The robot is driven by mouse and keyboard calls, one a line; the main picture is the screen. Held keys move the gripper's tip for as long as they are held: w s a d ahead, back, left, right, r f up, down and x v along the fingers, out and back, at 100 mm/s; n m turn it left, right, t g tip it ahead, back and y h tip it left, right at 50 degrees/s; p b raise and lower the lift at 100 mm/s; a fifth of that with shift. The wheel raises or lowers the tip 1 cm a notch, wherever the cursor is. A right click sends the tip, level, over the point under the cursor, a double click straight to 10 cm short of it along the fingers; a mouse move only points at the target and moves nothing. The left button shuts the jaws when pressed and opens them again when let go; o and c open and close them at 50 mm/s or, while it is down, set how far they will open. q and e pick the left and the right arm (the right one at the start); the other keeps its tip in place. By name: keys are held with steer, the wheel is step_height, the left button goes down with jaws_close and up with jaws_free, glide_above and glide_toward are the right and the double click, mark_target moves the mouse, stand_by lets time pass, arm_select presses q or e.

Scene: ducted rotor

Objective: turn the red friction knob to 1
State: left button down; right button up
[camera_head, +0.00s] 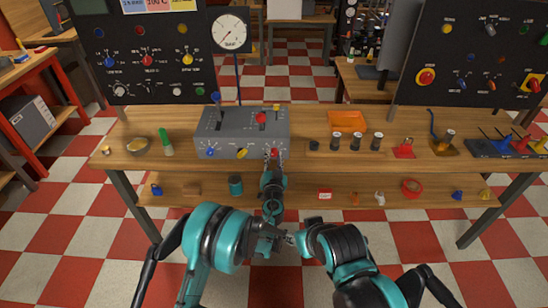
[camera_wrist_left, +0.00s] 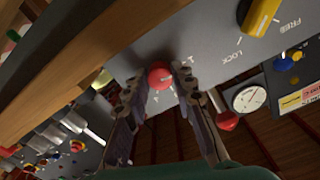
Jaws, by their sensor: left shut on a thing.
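The grey control box (camera_head: 225,135) stands on the wooden bench. The red friction knob (camera_head: 274,152) is at the right of its front face, and it also shows in the left wrist view (camera_wrist_left: 160,76). My left gripper (camera_head: 273,159) has its fingers on either side of the red knob, shut on it. In the left wrist view the two fingers (camera_wrist_left: 160,84) flank the knob, and small scale marks show around it. The marks are too small to read surely. My right gripper (camera_head: 289,238) is low in front of the bench, small and partly hidden by my arms.
A yellow knob (camera_head: 242,153) and a blue knob (camera_head: 210,152) sit left on the same face. Levers rise from the box top. Several dark cylinders, an orange tray (camera_head: 347,121) and a red part (camera_head: 404,149) are to the right. A lower shelf holds small items.

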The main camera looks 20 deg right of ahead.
arm_select(q)
steer(key=c, duration=1.3)
jaws_free()
steer(key=shift+o, duration=0.2)
steer(key=v, duration=0.7)
steer(key=shift+s, duration=0.25)
steer(key=shift+a, duration=0.1)
